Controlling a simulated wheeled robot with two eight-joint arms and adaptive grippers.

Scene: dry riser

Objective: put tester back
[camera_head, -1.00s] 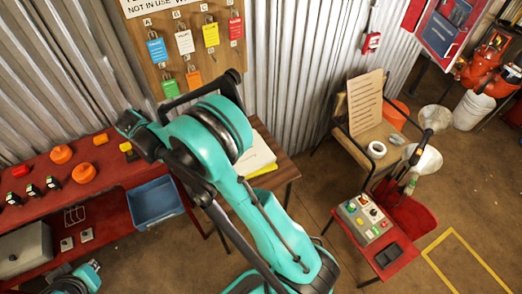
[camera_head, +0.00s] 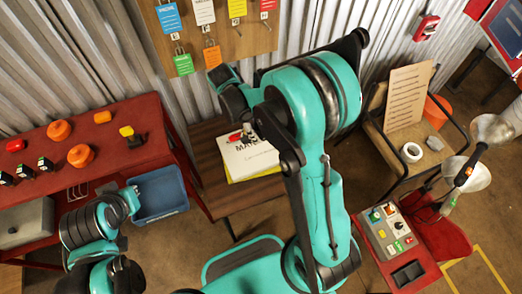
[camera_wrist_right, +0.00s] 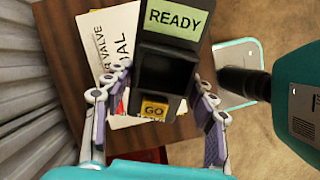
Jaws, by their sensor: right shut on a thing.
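The tester (camera_wrist_right: 165,75) is a dark grey box with a green READY display and a yellow GO button. In the right wrist view it sits between the two fingers of my right gripper (camera_wrist_right: 160,92), which is shut on it. Below it are the dark wooden table and the white manual (camera_wrist_right: 95,45). In the head view my right arm crosses the middle and hides most of the gripper and the tester.
The manual (camera_head: 250,157) lies on the wooden table (camera_head: 207,155). A red bench (camera_head: 105,125) with orange caps and a blue bin (camera_head: 160,195) are left. A control box (camera_head: 388,232) and a black pad (camera_head: 408,273) are on a red stand right. A chair (camera_head: 388,150) stands behind.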

